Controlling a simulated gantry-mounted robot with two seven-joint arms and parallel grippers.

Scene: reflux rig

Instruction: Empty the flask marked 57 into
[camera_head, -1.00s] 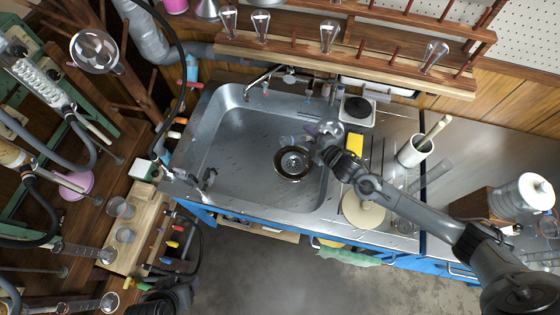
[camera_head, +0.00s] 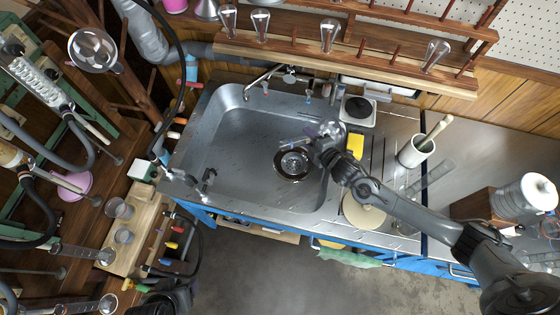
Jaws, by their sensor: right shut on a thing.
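My right gripper (camera_head: 322,143) reaches in from the right over the sink and is shut on a clear glass flask (camera_head: 331,128). The flask is tilted, and its neck seems to point left above the sink. Its outline is faint against the steel, and I cannot read a number on it or tell whether liquid is in it. The sink (camera_head: 230,150) is a wide steel basin with a dark-rimmed round drain (camera_head: 293,164) just below and left of the gripper. My left gripper is not in view.
A tap (camera_head: 262,82) stands behind the sink. A yellow sponge (camera_head: 355,146), a round beige board (camera_head: 363,212) and a white mortar with pestle (camera_head: 414,151) are on the right counter. A hotplate (camera_head: 358,111) stands behind. Glassware and a wooden rack (camera_head: 137,225) crowd the left.

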